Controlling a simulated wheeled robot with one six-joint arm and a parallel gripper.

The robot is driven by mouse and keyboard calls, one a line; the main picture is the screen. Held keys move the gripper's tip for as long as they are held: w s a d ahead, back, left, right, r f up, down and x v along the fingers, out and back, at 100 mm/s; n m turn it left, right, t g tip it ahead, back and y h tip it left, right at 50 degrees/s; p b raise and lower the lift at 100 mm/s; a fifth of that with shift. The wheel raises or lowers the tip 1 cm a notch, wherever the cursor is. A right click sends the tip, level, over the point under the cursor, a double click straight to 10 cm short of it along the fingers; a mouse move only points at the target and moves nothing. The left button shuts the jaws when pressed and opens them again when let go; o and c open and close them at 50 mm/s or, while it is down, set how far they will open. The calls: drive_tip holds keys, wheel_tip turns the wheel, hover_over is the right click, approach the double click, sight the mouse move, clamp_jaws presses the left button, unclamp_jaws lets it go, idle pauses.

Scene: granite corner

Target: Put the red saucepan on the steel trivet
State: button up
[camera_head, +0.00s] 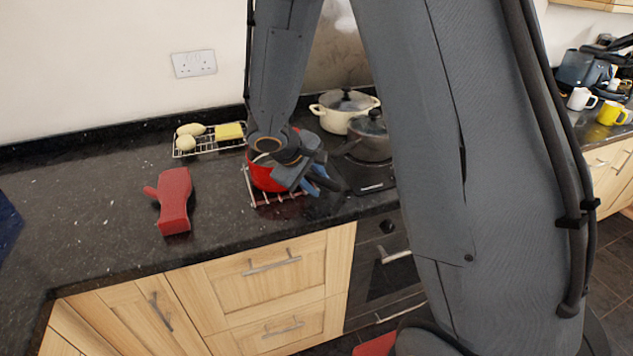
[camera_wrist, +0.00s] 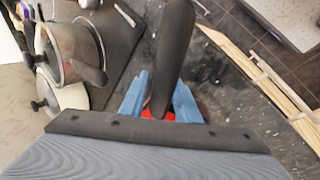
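The red saucepan (camera_head: 262,179) is over the steel trivet (camera_head: 254,203) on the dark counter, upright as far as it shows. I cannot tell whether its base touches the trivet's bars. My gripper (camera_head: 318,181) is at the right of the pan, its blue fingers on either side of the dark handle. In the wrist view the handle (camera_wrist: 173,55) passes between the fingers, which sit close against it, and a little red of the pan shows behind. My wrist hides part of the pan's top and right side.
A cream lidded pot (camera_head: 343,113) and a grey lidded pot (camera_head: 370,140) stand on the hob just right. Bare counter lies around the mitt.

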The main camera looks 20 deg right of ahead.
idle(0.3)
drive_tip(key=b+v, duration=0.2)
drive_tip(key=v, duration=1)
drive_tip(key=shift+w, duration=0.1)
